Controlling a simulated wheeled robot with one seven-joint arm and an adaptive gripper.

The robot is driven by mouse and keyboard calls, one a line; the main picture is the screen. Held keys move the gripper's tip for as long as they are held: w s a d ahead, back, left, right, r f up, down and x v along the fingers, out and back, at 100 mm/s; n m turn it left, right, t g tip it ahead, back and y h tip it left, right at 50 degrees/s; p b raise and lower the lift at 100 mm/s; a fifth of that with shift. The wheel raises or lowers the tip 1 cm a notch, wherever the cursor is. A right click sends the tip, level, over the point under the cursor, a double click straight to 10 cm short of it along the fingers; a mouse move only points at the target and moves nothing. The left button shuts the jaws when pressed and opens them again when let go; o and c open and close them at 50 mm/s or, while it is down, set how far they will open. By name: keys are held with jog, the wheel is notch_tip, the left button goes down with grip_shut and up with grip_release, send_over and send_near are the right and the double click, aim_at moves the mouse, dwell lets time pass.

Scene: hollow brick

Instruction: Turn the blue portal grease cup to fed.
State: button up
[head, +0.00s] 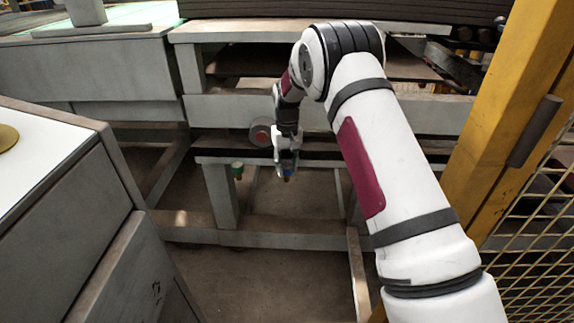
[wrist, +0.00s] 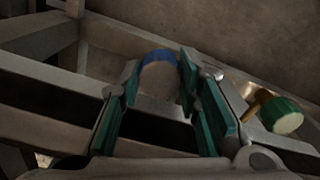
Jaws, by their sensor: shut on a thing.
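The blue grease cup (wrist: 158,57) is between the green-padded fingers of my gripper (wrist: 160,78) in the wrist view. It has a blue band at its far side and a pale, rounded face towards the camera. In the head view my gripper (head: 287,165) points down at the front rail of the grey frame, closed around the cup. Only a little blue (head: 288,172) of the cup shows below the fingers there. Any marking for fed is not readable.
A green cup (head: 237,169) with a brass stem stands left of my gripper; it shows at right in the wrist view (wrist: 287,116). A round red-centred part (head: 261,132) is on the frame behind. A yellow post (head: 520,100) and mesh fence stand right. A white-topped cabinet (head: 50,150) stands left.

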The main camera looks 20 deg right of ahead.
aim_at(287, 165)
jog(key=m, duration=0.6)
jog(key=shift+m, duration=0.3)
jog(key=m, duration=0.6)
jog(key=shift+f+p, duration=0.1)
jog(key=shift+p, duration=0.2)
jog(key=shift+m, duration=0.4)
jog(key=o, duration=1.1)
jog(key=shift+o, duration=0.2)
notch_tip(287, 165, up, 7)
jog(key=shift+f, duration=0.15)
jog(key=shift+r, duration=0.7)
